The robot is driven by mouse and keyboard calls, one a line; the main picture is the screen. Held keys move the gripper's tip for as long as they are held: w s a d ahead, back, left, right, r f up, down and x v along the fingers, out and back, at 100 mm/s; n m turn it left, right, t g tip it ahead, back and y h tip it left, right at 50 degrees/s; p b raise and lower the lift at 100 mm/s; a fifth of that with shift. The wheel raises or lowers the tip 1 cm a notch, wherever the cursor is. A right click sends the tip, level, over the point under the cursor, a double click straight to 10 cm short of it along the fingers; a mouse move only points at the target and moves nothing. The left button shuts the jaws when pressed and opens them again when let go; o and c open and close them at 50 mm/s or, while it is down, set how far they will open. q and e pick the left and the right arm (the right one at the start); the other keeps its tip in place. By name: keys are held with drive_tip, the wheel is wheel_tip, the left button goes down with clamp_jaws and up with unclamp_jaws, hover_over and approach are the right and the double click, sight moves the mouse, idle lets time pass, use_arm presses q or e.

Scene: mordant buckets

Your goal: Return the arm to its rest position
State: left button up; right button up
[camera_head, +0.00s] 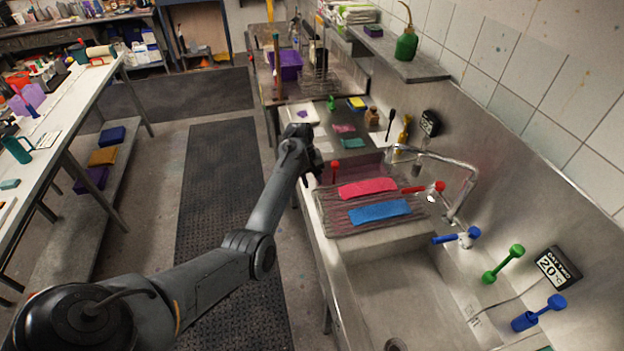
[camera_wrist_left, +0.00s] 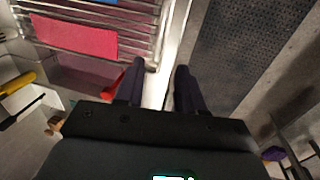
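My left arm reaches in from the lower left in the head view. Its gripper (camera_head: 314,174) is above the near left edge of the sink counter, left of the drying rack (camera_head: 330,215). In the left wrist view the two dark fingers (camera_wrist_left: 161,68) stand apart with nothing held between them. The counter edge and floor show beyond them. A pink cloth (camera_head: 367,188) and a blue cloth (camera_head: 379,211) lie on the rack, apart from the gripper. The pink cloth also shows in the wrist view (camera_wrist_left: 75,36). My right gripper is not in view.
A red-handled tool (camera_head: 335,168) stands close right of the gripper. The steel sink (camera_head: 405,295), faucet (camera_head: 465,188) and green and blue tools are to the right. A long worktable (camera_head: 60,125) stands at left. The aisle with dark mats (camera_head: 215,180) is free.

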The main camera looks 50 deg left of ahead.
use_arm(q)
drive_tip(key=s+d+f+g, duration=0.2)
drive_tip(key=s+f+g, duration=0.1)
drive_tip(key=s+f, duration=0.95)
drive_tip(key=s+d+f+m+g+y, duration=0.1)
drive_tip(key=s+d+f+m, duration=0.1)
drive_tip(key=s+d+f, duration=0.4)
drive_tip(key=s+d+f+m+g+y, duration=0.1)
drive_tip(key=s+d+f+m+y, duration=0.15)
drive_tip(key=s, duration=0.45)
drive_tip(key=s+d+r+m+t+h, duration=0.1)
drive_tip(key=s+d+r+m, duration=0.15)
drive_tip(key=d, duration=0.45)
drive_tip(key=s+d+r+m+t, duration=0.1)
drive_tip(key=s+d+r+m, duration=0.15)
drive_tip(key=d, duration=0.35)
drive_tip(key=s+d+r+m+t+h, duration=0.1)
drive_tip(key=s+d+r+m, duration=0.15)
drive_tip(key=d, duration=0.45)
drive_tip(key=w+d+r+m+t+p, duration=0.1)
drive_tip(key=d+r+p, duration=0.2)
drive_tip(key=r+p, duration=0.4)
drive_tip(key=w+d+r+m+t+p, duration=0.2)
drive_tip(key=r+p, duration=0.5)
drive_tip(key=r, duration=1)
drive_tip(key=shift+w+d+r+m+t+h, duration=0.2)
drive_tip(key=shift+w+d+m+t+h, duration=0.1)
drive_tip(key=shift+d+h, duration=0.2)
